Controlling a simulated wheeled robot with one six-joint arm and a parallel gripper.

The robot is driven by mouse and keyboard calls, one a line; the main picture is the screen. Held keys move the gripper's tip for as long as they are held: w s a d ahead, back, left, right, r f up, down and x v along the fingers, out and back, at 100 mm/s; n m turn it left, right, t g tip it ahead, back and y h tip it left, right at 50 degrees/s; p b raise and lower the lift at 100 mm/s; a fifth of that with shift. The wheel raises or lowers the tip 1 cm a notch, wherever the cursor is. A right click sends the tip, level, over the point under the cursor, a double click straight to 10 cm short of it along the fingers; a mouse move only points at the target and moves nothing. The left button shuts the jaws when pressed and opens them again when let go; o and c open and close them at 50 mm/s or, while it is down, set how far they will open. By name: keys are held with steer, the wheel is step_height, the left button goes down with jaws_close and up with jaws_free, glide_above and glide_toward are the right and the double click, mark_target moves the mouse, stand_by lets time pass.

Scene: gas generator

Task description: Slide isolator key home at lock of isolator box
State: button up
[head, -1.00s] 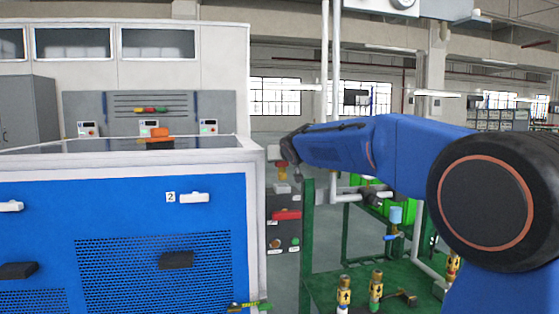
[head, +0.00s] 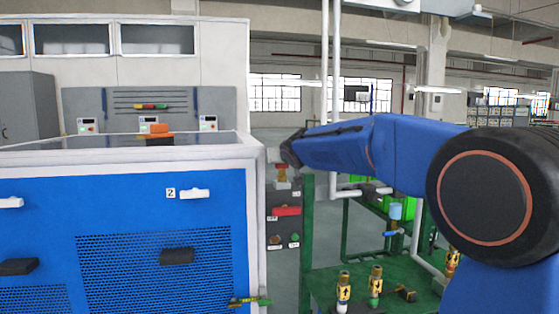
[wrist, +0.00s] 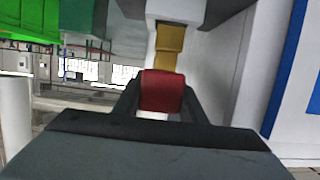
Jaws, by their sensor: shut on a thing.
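The isolator key has a red grip and a yellow body; its red grip (wrist: 162,92) sits between my fingers in the wrist view, with the yellow part (wrist: 170,45) beyond it. My gripper (wrist: 160,105) is shut on the red grip. The yellow part lines up with a pale lock block (wrist: 178,10) and meets or nearly meets it; how deep it sits I cannot tell. In the head view the key (head: 281,172) shows small below my gripper (head: 286,160), above the grey isolator box (head: 285,226) with its red switch.
A blue and white generator cabinet (head: 130,205) stands close left of the isolator box. A green frame (head: 307,225) stands just to its right, with yellow valves (head: 376,280) on a green bench. Open floor shows behind.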

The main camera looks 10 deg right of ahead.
steer(key=shift+f, duration=1)
steer(key=o, duration=1.2)
steer(key=shift+c, duration=0.2)
steer(key=v, duration=1.7)
steer(key=shift+s, duration=0.2)
steer(key=s+d+f+g+h, duration=0.15)
steer(key=s+d+f, duration=0.25)
steer(key=s+f, duration=0.45)
steer(key=s+d+f+g, duration=0.3)
steer(key=s+f, duration=0.4)
steer(key=s, duration=0.2)
steer(key=s+f+g+y, duration=0.1)
steer(key=s+f+g, duration=0.4)
steer(key=s+f, duration=1.3)
steer(key=s, duration=0.4)
steer(key=shift+s+a+f, duration=0.15)
steer(key=shift+s+f, duration=0.05)
steer(key=shift+f, duration=0.1)
